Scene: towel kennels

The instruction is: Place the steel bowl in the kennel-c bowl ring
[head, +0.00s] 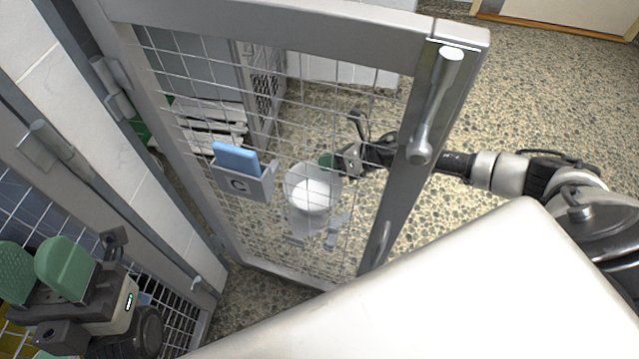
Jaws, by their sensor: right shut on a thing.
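The steel bowl (313,196) shows through the wire mesh of the kennel door, its pale inside facing up towards me. My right gripper (328,163) has come around the door's outer edge and is shut on the bowl's far rim; one green fingertip shows there. Grey bracket parts (338,232) sit just below the bowl, near the lower door. The ring itself is not clear, and I cannot tell whether the bowl touches it. My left gripper (38,272) is at the lower left, its green fingers apart and empty, away from the bowl.
The mesh kennel door (290,22) stands open, with a long handle (438,105) on its outer edge. A grey holder (247,184) marked C carries a blue card (236,159). Folded pale towels (210,125) lie behind the mesh. The speckled floor (560,100) at right is clear.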

